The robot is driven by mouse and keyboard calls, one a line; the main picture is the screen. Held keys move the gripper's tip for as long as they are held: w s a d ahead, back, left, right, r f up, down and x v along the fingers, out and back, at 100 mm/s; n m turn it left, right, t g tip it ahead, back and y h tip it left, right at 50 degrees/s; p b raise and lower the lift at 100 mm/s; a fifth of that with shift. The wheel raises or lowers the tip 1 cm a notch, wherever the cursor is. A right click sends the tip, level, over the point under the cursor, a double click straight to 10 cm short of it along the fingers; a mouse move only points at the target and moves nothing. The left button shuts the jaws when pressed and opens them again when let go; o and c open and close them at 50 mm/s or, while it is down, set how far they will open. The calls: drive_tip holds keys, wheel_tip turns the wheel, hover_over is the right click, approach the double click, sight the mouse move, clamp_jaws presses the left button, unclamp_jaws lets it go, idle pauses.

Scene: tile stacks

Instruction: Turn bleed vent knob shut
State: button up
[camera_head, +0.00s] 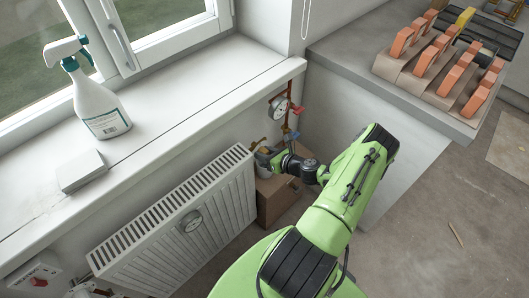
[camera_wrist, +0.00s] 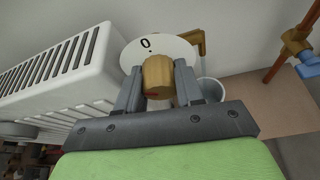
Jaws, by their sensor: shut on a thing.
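The bleed vent knob (camera_wrist: 158,77) is a brass-coloured cylinder with a small red mark on its near lower edge. Behind it is a white round dial plate (camera_wrist: 130,57) marked "0". My gripper (camera_wrist: 158,84) is shut on the knob, one grey finger on each side. In the head view my gripper (camera_head: 266,157) is at the right end of the white radiator (camera_head: 178,225), and the knob cannot be made out there. The red mark does not line up clearly with the "0" from this angle.
A pale cup (camera_wrist: 211,89) sits just right of my gripper. A cardboard box (camera_head: 275,205) stands below. Copper pipes with a gauge (camera_head: 279,108) and red handle (camera_head: 298,110) rise behind. A spray bottle (camera_head: 97,105) stands on the sill (camera_head: 190,100).

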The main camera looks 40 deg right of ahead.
drive_tip(key=m+y+b, duration=0.1)
drive_tip(key=m+y, duration=0.2)
drive_tip(key=m, duration=0.1)
drive_tip(key=shift+t+b, duration=0.3)
drive_tip(key=shift+b, duration=0.05)
drive_tip(key=shift+m+t+y+b, duration=0.4)
drive_tip(key=shift+m+y+b, duration=0.4)
drive_tip(key=shift+m, duration=1.1)
drive_tip(key=shift+r, duration=0.1)
drive_tip(key=o, duration=1)
drive_tip(key=p+v, duration=0.2)
drive_tip(key=v, duration=1.3)
drive_tip(key=shift+s+d, duration=0.2)
drive_tip(key=shift+s, duration=0.15)
